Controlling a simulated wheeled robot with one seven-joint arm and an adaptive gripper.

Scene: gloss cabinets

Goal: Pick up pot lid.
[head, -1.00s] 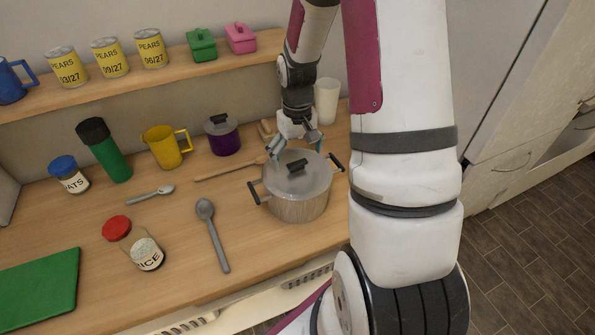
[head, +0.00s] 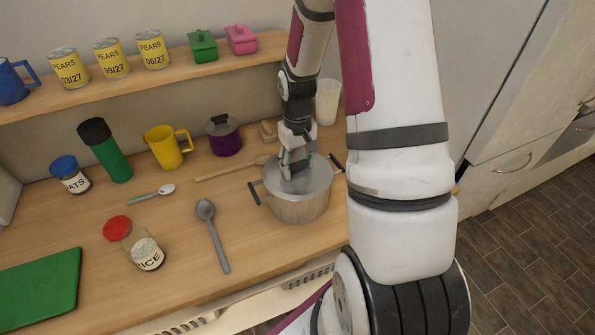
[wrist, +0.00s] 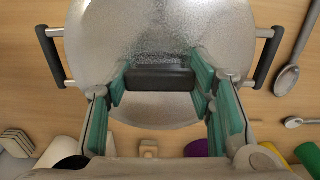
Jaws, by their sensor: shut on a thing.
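The pot lid (head: 317,176) is round and grey and sits on the large metal pot (head: 300,208) on the wooden counter. My gripper (head: 293,166) is directly above the lid and hides its handle in the head view. In the wrist view the lid (wrist: 155,30) shows with its dark bar handle (wrist: 160,78) between the green-padded fingers of my gripper (wrist: 160,82). The fingers are shut on the handle. The lid looks seated on the pot, with no clear gap in view.
A purple pot (head: 224,138) and a yellow mug (head: 165,147) stand behind to the left. A wooden spoon (head: 228,170) lies beside the pot. A grey spoon (head: 213,236) and a rice jar (head: 146,252) are at the front left. A white cup (head: 328,102) stands behind the pot.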

